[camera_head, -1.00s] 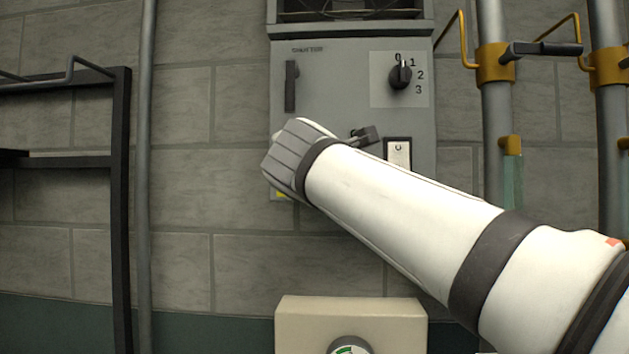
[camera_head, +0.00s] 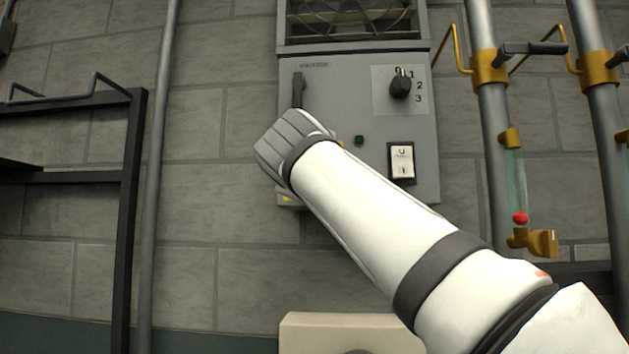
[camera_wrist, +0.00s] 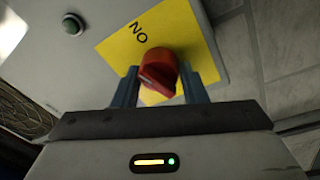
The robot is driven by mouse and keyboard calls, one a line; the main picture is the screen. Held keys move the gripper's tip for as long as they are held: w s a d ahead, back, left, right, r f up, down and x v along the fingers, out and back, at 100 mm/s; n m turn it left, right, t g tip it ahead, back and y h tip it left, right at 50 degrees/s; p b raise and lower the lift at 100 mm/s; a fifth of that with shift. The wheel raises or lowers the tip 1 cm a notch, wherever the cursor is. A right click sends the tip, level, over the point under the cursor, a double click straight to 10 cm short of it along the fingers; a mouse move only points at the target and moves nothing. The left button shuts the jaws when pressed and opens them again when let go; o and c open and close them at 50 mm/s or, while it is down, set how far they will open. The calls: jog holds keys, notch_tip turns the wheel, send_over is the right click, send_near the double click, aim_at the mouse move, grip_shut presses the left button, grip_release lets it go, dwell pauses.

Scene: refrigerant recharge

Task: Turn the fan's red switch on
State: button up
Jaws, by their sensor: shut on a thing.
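The red switch (camera_wrist: 158,70) is a rotary knob on a yellow plate (camera_wrist: 190,35) in the wrist view. The letters "ON" show upside down on the plate above the knob. My gripper (camera_wrist: 162,82) has a blue-grey finger on each side of the knob and is shut on it. The knob's exact pointing direction is hard to tell. In the head view, the grey fan control box (camera_head: 350,80) hangs on the wall. My wrist covers the red switch and my fingers there; only small bits of yellow show beside it.
A green button (camera_head: 359,140) also shows in the wrist view (camera_wrist: 73,24). A black rotary selector (camera_head: 400,84), a white rocker switch (camera_head: 402,163) and a dark handle (camera_head: 298,90) are on the box. Pipes with yellow fittings (camera_head: 490,70) stand right; a black frame (camera_head: 130,200) stands left.

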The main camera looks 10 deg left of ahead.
jog(key=shift+m+h+b, duration=0.3)
jog(key=shift+m+b, duration=0.35)
jog(key=shift+m, duration=1.45)
jog(key=o, duration=1)
jog(key=shift+c, duration=0.2)
jog(key=s+b, duration=0.2)
jog(key=s, duration=0.5)
jog(key=shift+s+d+f+b, duration=0.2)
jog(key=shift+s+f+b, duration=0.15)
jog(key=shift+s+f, duration=0.1)
jog(key=shift+w+f, duration=0.1)
jog(key=shift+w, duration=0.05)
